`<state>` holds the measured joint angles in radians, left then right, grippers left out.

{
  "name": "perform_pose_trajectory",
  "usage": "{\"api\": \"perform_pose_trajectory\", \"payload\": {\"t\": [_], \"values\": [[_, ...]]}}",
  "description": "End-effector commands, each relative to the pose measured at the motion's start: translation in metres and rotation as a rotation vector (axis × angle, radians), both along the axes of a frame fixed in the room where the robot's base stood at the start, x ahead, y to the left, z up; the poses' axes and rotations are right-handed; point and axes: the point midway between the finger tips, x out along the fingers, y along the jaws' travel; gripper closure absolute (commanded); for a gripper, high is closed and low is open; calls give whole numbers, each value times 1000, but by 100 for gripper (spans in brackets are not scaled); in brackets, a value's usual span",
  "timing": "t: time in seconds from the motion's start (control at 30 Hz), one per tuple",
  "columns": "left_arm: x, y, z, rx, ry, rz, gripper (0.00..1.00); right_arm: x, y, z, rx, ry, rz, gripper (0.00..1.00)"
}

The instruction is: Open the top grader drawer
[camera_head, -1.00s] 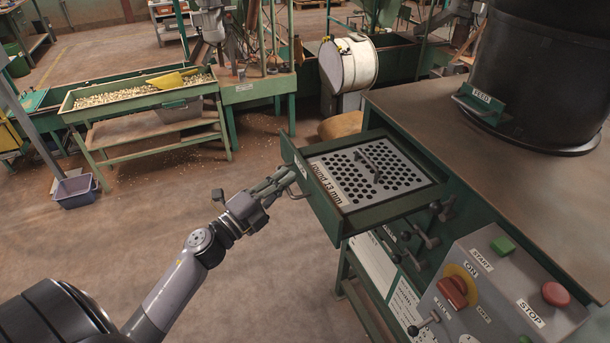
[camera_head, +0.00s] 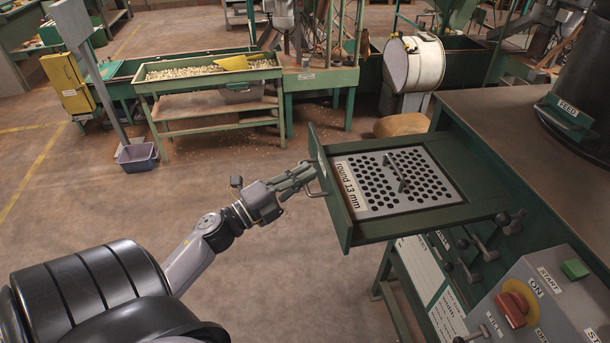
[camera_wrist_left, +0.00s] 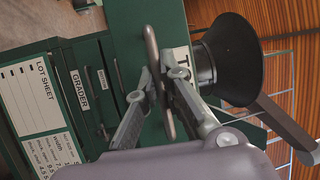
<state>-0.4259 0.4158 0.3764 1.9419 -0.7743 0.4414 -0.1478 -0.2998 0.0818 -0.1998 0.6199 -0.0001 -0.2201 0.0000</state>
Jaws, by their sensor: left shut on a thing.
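The top grader drawer (camera_head: 345,228) is green and stands well out of the cabinet. It holds a perforated metal plate (camera_head: 405,190) labelled "round 13 mm" with a dark bar handle on top. My left gripper (camera_head: 306,178) is at the drawer's front, shut on its metal handle (camera_head: 317,192). In the left wrist view, the fingers (camera_wrist_left: 163,82) close on the handle bar (camera_wrist_left: 152,50) from both sides. The green drawer front (camera_wrist_left: 126,45) shows behind them. My right gripper is out of view.
Several dark levers (camera_head: 484,248) stick out of the cabinet below the drawer. A control box (camera_head: 550,300) with a red switch is at the lower right. A black hopper (camera_head: 588,95) stands on the cabinet top (camera_head: 500,110). The floor (camera_head: 245,290) left of the drawer is clear.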

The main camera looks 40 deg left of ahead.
Motion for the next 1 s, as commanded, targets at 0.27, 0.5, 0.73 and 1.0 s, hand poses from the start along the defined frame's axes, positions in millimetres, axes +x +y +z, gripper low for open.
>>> {"api": "perform_pose_trajectory", "payload": {"t": [0.27, 0.5, 0.73, 1.0], "values": [[0, 0, -1, -2, 3, 0, 79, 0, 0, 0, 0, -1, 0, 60], [0, 0, -1, -1, 1, 0, 72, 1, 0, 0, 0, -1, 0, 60], [-4, 1, -2, -2, 1, 0, 72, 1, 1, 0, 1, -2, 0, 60], [-49, 13, -11, -1, 6, 3, 72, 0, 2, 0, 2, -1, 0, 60]]}}
